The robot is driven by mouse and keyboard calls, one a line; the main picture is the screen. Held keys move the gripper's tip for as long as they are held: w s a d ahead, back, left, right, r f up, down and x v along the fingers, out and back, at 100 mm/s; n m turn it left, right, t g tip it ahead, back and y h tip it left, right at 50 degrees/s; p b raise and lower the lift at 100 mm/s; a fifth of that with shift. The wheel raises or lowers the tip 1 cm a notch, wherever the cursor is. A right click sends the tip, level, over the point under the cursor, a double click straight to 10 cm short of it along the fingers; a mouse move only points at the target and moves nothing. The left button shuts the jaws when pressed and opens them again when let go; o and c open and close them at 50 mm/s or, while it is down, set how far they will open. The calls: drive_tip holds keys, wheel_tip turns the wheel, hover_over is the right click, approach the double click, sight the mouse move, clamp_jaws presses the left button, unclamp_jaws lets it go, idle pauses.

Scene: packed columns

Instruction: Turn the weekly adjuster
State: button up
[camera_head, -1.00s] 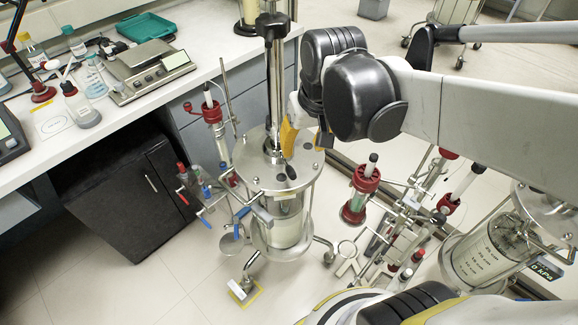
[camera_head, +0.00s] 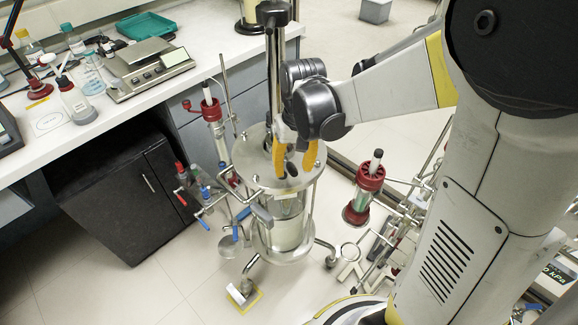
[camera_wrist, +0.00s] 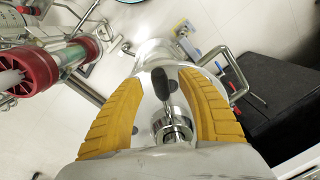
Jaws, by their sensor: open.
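A clear vessel (camera_head: 290,232) with a round steel lid (camera_head: 254,166) stands on the floor, and a shiny upright rod rises above the lid. I cannot tell for sure which part is the weekly adjuster. In the wrist view, a black-handled lever (camera_wrist: 160,84) and a chrome collar (camera_wrist: 177,126) show between my yellow fingers. My gripper (camera_head: 294,160) is over the lid, beside the rod, fingers pointing down. It also shows in the wrist view (camera_wrist: 160,82), open, with a finger on each side of the lever. I cannot tell whether either finger touches it.
A red-capped column (camera_head: 368,185) stands right of the vessel; another (camera_head: 211,108) stands left. Blue and red valve handles (camera_head: 190,180) stick out at the vessel's left. A white bench (camera_head: 110,118) holds a balance and bottles. Open floor (camera_head: 130,285) lies at lower left.

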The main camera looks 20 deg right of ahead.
drive_tip(key=shift+f, duration=0.75)
clamp_jaws()
drive_tip(key=shift+a, duration=0.1)
drive_tip(key=shift+w+a+r+m, duration=0.1)
drive_tip(key=shift+w+a+m, duration=0.1)
drive_tip(key=shift+a+m, duration=0.7)
drive_tip(key=shift+w+a+m, duration=0.15)
drive_tip(key=shift+a+m, duration=0.55)
drive_tip(key=shift+a, duration=0.35)
drive_tip(key=shift+w+a+m, duration=0.4)
drive_tip(key=shift+a+m, duration=0.3)
drive_tip(key=shift+a, duration=0.05)
drive_tip(key=shift+w+a+m, duration=0.35)
drive_tip(key=shift+a+m, duration=0.35)
drive_tip(key=shift+a, duration=0.05)
